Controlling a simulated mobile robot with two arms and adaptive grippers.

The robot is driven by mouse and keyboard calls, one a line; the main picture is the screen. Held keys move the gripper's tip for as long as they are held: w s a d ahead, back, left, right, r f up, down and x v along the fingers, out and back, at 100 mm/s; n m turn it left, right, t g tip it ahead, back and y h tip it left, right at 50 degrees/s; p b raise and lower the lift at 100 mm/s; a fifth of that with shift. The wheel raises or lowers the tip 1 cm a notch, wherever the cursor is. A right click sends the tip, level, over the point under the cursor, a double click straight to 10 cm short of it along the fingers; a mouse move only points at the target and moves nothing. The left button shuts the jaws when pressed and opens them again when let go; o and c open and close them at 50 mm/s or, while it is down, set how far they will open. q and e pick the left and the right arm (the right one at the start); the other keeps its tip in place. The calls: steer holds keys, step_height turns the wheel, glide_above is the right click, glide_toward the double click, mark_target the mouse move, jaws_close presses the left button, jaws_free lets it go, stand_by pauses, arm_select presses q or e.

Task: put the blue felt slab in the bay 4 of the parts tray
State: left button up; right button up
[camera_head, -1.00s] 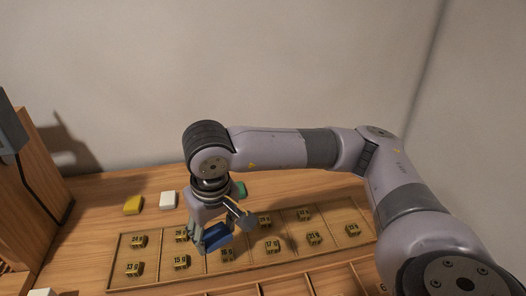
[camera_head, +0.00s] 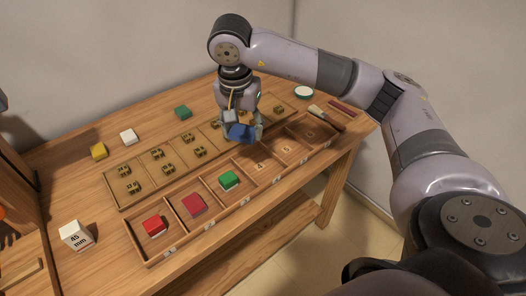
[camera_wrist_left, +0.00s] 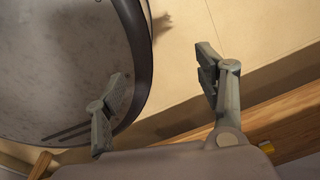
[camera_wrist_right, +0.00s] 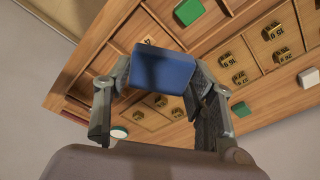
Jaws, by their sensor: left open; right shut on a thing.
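The blue felt slab (camera_head: 240,132) is held by my right gripper (camera_head: 244,124), which is shut on it above the trays. The slab also shows tilted between the fingers in the right wrist view (camera_wrist_right: 162,70). The parts tray (camera_head: 166,262) runs along the table's front edge. Its three left bays hold a red block (camera_head: 154,226), a darker red block (camera_head: 193,205) and a green block (camera_head: 229,180). The fourth bay (camera_head: 262,166) from the left looks empty, with a mark on its floor; the slab is above and behind it. My left gripper (camera_wrist_left: 160,82) is open and empty, away from the slab.
Behind the parts tray lies a shallow tray (camera_head: 118,198) with several numbered brass pieces. Yellow (camera_head: 99,151), white (camera_head: 128,136) and green (camera_head: 182,112) blocks lie behind it. A white 45 mm block (camera_head: 76,236) stands left. A round green-white item (camera_head: 303,92) and a brush (camera_head: 323,112) lie right.

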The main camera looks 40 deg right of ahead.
arm_select(q)
steer(key=shift+o, duration=0.3)
steer(key=shift+d+r+p, duration=0.35)
steer(key=shift+r, duration=0.3)
steer(key=shift+d+r+p, duration=0.35)
steer(key=shift+r, duration=0.25)
arm_select(e)
steer(key=w+d+r+m, duration=0.2)
steer(key=d+m, duration=0.3)
steer(key=m+g+p, duration=0.1)
steer(key=m, duration=0.1)
glide_above(260, 166)
steer(key=f, duration=1.4)
steer(key=shift+s+a+f, duration=0.1)
steer(key=shift+a+f, duration=0.1)
steer(key=shift+f, duration=0.05)
step_height(260, 166, down, 4)
steer(key=shift+f+p, duration=0.2)
steer(key=shift+p, duration=0.15)
steer(key=shift+f, duration=0.25)
arm_select(q)
steer(key=shift+w+d+r, duration=0.1)
steer(key=shift+d+r, duration=0.35)
steer(key=shift+r, duration=0.4)
steer(key=shift+f, duration=0.1)
arm_select(e)
steer(key=shift+f, duration=0.1)
